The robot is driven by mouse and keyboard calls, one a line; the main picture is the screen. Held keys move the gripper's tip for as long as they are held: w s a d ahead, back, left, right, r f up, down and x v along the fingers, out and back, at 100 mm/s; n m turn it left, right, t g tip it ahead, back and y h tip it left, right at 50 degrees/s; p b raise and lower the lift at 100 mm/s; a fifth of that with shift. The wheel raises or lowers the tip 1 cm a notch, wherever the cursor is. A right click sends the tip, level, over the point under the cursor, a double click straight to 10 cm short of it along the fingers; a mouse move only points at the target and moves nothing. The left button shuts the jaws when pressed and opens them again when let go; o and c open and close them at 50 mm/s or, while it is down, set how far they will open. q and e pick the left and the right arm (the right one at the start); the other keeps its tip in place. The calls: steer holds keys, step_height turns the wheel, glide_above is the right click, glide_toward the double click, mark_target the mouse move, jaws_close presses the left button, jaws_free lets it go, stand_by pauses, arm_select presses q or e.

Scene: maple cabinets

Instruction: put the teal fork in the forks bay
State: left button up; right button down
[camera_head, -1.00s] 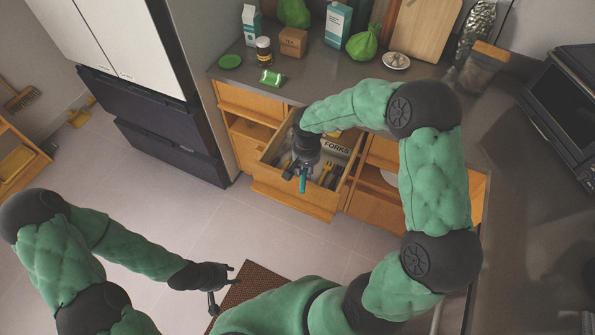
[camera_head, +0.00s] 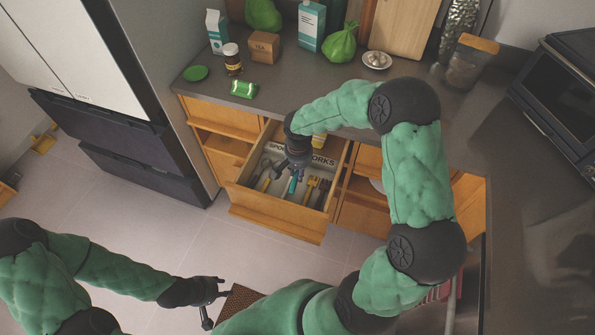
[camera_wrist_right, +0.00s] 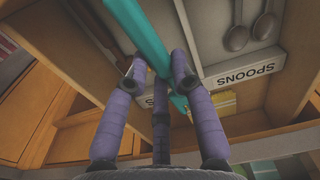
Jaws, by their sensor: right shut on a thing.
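The teal fork (camera_head: 292,186) is in my right gripper (camera_head: 291,174), over the inside of the open drawer (camera_head: 275,224). In the right wrist view its teal length (camera_wrist_right: 148,35) runs diagonally between the purple fingers (camera_wrist_right: 168,75), which are shut on it. The forks bay label (camera_head: 325,161) is partly hidden by my right gripper; yellow forks (camera_head: 312,184) lie in that bay. I cannot tell whether the teal fork touches the drawer's bottom. My left gripper (camera_head: 217,299) is open and empty, low over the floor.
The right wrist view shows a SPOONS label (camera_wrist_right: 245,74) with spoons (camera_wrist_right: 236,37) beside it. The grey counter (camera_head: 270,105) behind the drawer holds a green packet (camera_head: 244,89), a jar (camera_head: 232,59) and a box (camera_head: 264,46). The floor before the drawer is clear.

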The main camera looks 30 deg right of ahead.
mark_target(298, 191)
stand_by(0.4)
steer(key=shift+f+b, duration=0.15)
steer(key=shift+b, duration=0.2)
step_height(298, 191, down, 9)
steer(key=b, duration=0.7)
steer(key=shift+b, duration=0.3)
steer(key=c, duration=1)
jaws_free()
steer(key=shift+o, duration=0.2)
steer(key=shift+r, duration=0.2)
steer(key=shift+w+r, duration=0.1)
steer(key=shift+r, duration=0.2)
steer(key=r, duration=1.1)
steer(key=shift+s+a+r, duration=0.1)
steer(key=shift+s, duration=0.15)
